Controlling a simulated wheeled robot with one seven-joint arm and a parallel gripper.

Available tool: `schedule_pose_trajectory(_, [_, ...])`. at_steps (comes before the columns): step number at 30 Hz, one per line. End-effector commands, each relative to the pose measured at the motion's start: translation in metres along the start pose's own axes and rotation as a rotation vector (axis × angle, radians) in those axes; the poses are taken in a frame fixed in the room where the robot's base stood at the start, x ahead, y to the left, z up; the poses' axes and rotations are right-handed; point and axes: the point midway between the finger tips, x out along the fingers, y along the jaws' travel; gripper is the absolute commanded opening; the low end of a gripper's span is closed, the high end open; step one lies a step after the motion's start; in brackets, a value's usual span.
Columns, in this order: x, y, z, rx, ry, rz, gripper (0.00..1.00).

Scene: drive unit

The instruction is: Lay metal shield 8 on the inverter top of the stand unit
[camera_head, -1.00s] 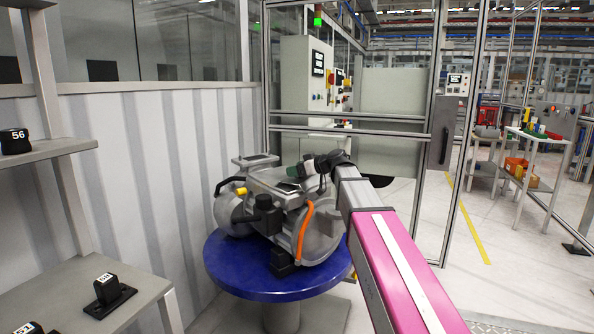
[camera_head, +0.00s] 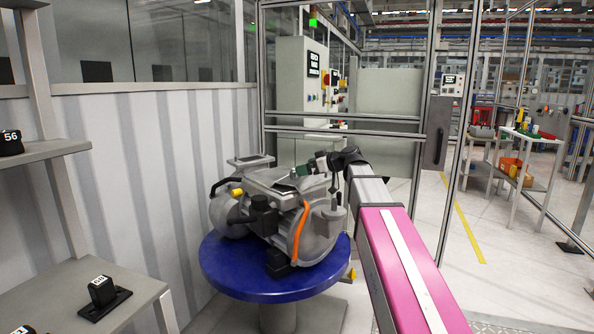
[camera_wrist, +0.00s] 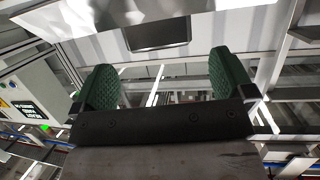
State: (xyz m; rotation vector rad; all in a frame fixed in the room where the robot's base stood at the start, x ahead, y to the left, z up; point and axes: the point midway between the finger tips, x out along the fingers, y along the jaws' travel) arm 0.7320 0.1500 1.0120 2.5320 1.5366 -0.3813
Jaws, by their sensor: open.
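The grey drive unit (camera_head: 318,232) rests on a round blue stand (camera_head: 240,287). Its flat upper part, the inverter top (camera_head: 266,177), faces up beside my gripper (camera_head: 306,167). My gripper is at the unit's upper right side. In the wrist view, its two green ribbed fingers (camera_wrist: 164,82) stand wide apart with nothing between them. I cannot pick out shield 8 with certainty: no number is readable on the unit, and the bright metal surface along the wrist view's upper edge is only partly seen.
A shelf rack at left holds a black block marked 56 (camera_head: 11,142) and another black block on a base (camera_head: 103,291). A corrugated wall stands behind the stand. A framed fence and control cabinet (camera_head: 303,75) are behind. Open floor lies at right, with a cart (camera_head: 528,150).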

Motion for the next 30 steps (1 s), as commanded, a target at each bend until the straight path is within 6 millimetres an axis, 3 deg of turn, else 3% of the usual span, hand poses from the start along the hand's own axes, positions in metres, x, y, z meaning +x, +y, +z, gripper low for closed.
schedule_pose_trajectory(3, [-0.023, -0.001, 0.001, 0.0, 0.0, 0.002, 1.0])
schedule_pose_trajectory(10, [-0.048, 0.0, 0.0, 0.0, 0.0, 0.001, 1.0])
schedule_pose_trajectory(30, [-0.052, 0.0, 0.0, 0.0, 0.0, 0.0, 1.0])
